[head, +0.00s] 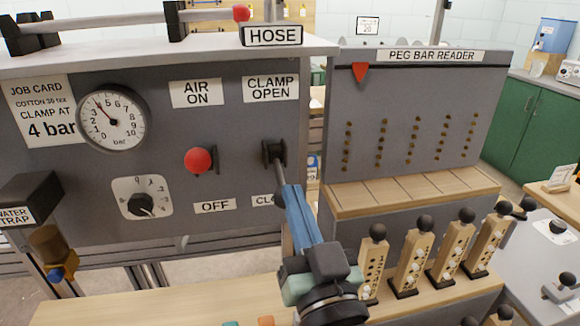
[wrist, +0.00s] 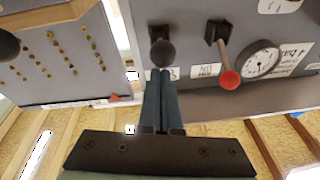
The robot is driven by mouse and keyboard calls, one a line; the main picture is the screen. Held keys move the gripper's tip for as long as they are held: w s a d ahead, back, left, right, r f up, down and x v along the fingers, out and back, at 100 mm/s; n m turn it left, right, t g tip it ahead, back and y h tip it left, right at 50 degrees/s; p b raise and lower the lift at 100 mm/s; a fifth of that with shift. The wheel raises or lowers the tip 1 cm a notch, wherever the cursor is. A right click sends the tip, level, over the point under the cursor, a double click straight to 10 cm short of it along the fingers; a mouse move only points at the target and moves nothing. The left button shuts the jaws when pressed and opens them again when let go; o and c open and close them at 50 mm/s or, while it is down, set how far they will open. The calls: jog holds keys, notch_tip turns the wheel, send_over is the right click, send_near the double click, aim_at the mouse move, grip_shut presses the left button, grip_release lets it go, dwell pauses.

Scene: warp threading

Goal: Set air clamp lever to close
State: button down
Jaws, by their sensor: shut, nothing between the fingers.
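The clamp lever (head: 275,153) is a dark lever with a black knob on the grey panel, below the "CLAMP OPEN" label (head: 271,88). A partly hidden label starting "CLA" (head: 267,200) sits under it. In the wrist view the lever's round black knob (wrist: 162,52) is just past my fingertips. My gripper (head: 286,188) is shut and empty, its long blue fingers reaching up to the lever from below right. In the wrist view my gripper (wrist: 160,72) has its fingers together. I cannot tell whether the fingertips touch the knob or how far the lever is tilted.
A red-knobbed air lever (head: 198,160) stands left of the clamp lever, between "AIR ON" and "OFF". A dial gauge (head: 113,120) and rotary knob (head: 141,203) are farther left. The peg bar reader (head: 410,115) and wooden peg bars (head: 410,260) are to the right.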

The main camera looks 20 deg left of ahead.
jog(key=f+b, duration=0.1)
jog(key=b, duration=0.3)
jog(key=f+t+y+b, duration=0.1)
jog(key=f+b, duration=0.1)
jog(key=b, duration=0.1)
jog(key=shift+w+a+f+b, duration=0.15)
jog(key=shift+w+a+b, duration=0.05)
jog(key=shift+b, duration=0.15)
jog(key=shift+f+b, duration=0.15)
jog(key=shift+b, duration=0.2)
